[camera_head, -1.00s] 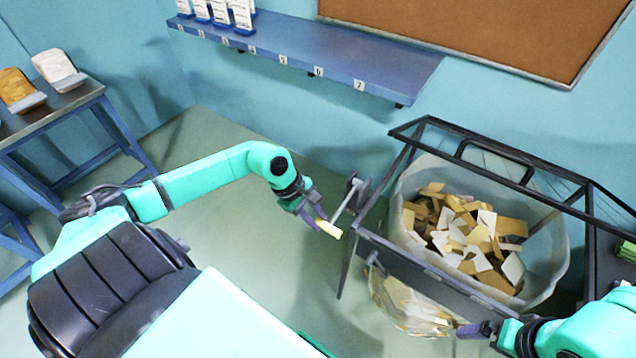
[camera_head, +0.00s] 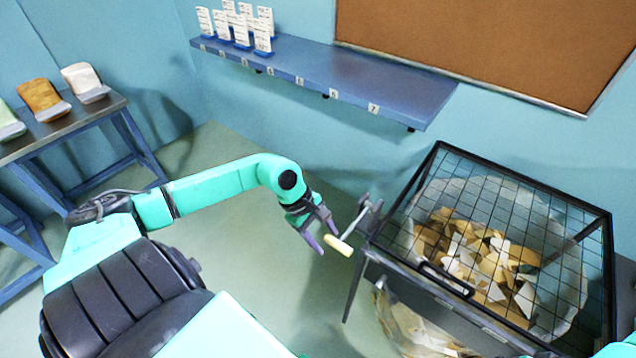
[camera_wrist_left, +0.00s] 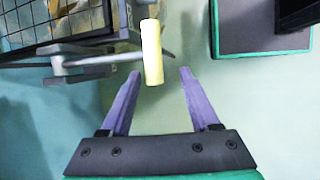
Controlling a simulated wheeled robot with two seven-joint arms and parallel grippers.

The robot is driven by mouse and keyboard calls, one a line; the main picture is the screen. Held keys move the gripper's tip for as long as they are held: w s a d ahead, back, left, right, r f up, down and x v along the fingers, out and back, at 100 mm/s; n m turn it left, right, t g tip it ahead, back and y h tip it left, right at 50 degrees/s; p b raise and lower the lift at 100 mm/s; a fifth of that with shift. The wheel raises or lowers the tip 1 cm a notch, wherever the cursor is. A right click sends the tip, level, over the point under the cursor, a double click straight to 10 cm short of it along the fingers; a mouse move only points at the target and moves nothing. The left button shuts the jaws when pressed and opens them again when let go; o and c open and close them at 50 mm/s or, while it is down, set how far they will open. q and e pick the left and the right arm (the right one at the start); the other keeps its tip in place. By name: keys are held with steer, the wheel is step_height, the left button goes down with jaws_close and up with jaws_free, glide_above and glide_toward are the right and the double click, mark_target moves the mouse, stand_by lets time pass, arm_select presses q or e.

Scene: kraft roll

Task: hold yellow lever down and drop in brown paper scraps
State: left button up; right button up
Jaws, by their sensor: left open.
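The yellow lever handle (camera_head: 338,245) sits on a grey metal arm at the left side of a black wire cage. My left gripper (camera_head: 325,239) is open, its purple fingertips close to the handle. In the left wrist view, the handle (camera_wrist_left: 152,50) lies just beyond and between the spread fingertips (camera_wrist_left: 160,73); I cannot tell whether they touch. The cage's mesh lid (camera_head: 500,205) lies shut over the bag. Brown and white paper scraps (camera_head: 475,255) show through the mesh. My right gripper is out of view.
A blue shelf (camera_head: 320,75) with white cards runs along the back wall below a brown board (camera_head: 490,40). A table (camera_head: 60,130) with several filled scoops stands at left. A clear bag of scraps (camera_head: 405,325) is low at the cage front. Floor left of the cage is free.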

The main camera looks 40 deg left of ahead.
arm_select(q)
steer(key=v, duration=1.1)
steer(key=shift+s, duration=0.2)
steer(key=shift+r, duration=0.15)
